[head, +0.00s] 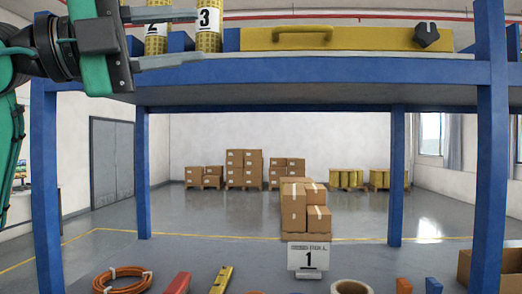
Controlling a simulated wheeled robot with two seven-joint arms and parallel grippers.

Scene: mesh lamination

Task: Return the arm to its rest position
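My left gripper (172,38) is at the upper left, at the level of the blue shelf (300,72). Its two grey fingers point right and are wide apart, one above the other. Nothing is clamped between them. Two yellow rolls, one labelled 2 (155,42) and one labelled 3 (208,40), stand upright behind the fingers and are partly covered by them. I cannot tell whether the fingers touch the rolls. My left arm's dark and green links come in from the left edge. My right gripper is not in view.
A yellow tool with a handle (300,38) lies on the shelf. Blue posts (490,150) frame the rack. Below are an orange cable coil (122,282), a red block (177,284), a yellow level (222,280), a tape roll (350,287) and a sign marked 1 (309,258).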

